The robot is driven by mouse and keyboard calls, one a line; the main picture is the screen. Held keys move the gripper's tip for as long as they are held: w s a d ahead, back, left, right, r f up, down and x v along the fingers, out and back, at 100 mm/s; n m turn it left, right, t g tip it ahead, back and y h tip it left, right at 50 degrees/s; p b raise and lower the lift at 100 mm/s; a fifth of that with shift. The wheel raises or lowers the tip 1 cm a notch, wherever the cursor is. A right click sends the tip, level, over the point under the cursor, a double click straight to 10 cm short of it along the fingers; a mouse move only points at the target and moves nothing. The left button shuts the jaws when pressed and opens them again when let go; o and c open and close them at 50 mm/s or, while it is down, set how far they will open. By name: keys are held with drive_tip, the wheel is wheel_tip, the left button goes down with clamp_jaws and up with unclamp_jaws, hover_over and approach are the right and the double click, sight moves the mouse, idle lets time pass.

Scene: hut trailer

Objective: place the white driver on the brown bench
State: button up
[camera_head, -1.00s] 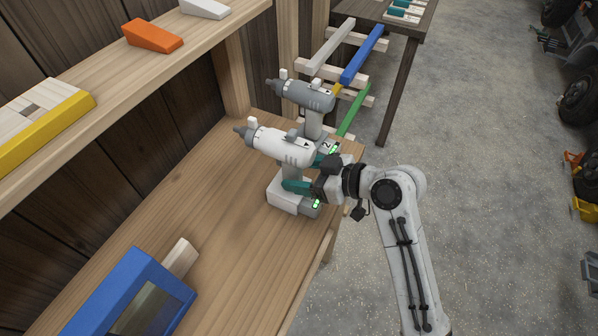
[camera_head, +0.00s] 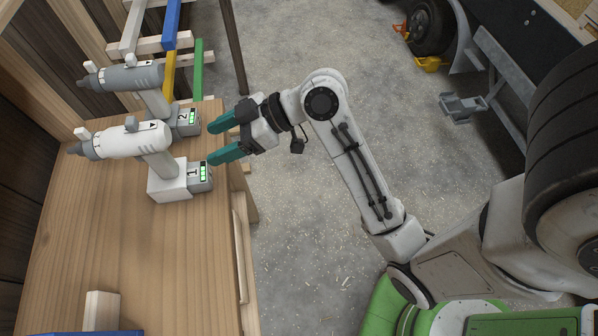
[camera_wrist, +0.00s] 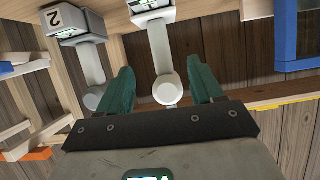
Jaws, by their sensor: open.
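The white driver (camera_head: 128,142) stands upright on the brown wooden bench (camera_head: 110,235), on its block-shaped base with a green-lit display marked 1. It also shows in the wrist view (camera_wrist: 159,48), between my finger lines. My gripper (camera_head: 210,144) is open and empty, its teal fingers pointing left just right of the driver's base, over the bench's right edge. The fingers are not around the handle. I cannot tell the exact gap from the base.
A grey driver (camera_head: 130,76) marked 2 stands close behind the white one. Coloured bars on a rack (camera_head: 183,70) lie beyond. A blue-edged object (camera_head: 90,333) and wooden block (camera_head: 102,311) are at the near end. Open floor (camera_head: 300,230) lies right of the bench; a large tyre (camera_head: 565,140) is at far right.

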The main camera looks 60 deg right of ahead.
drive_tip(key=s+d+f+m+g+h, duration=0.1)
drive_tip(key=s+f+m+g+h, duration=0.6)
drive_tip(key=s+f, duration=1.1)
drive_tip(key=s+g, duration=0.1)
drive_tip(key=g, duration=0.1)
drive_tip(key=shift+s+f+g+h, duration=0.15)
drive_tip(key=shift+s+g+h, duration=0.15)
drive_tip(key=shift+h, duration=0.1)
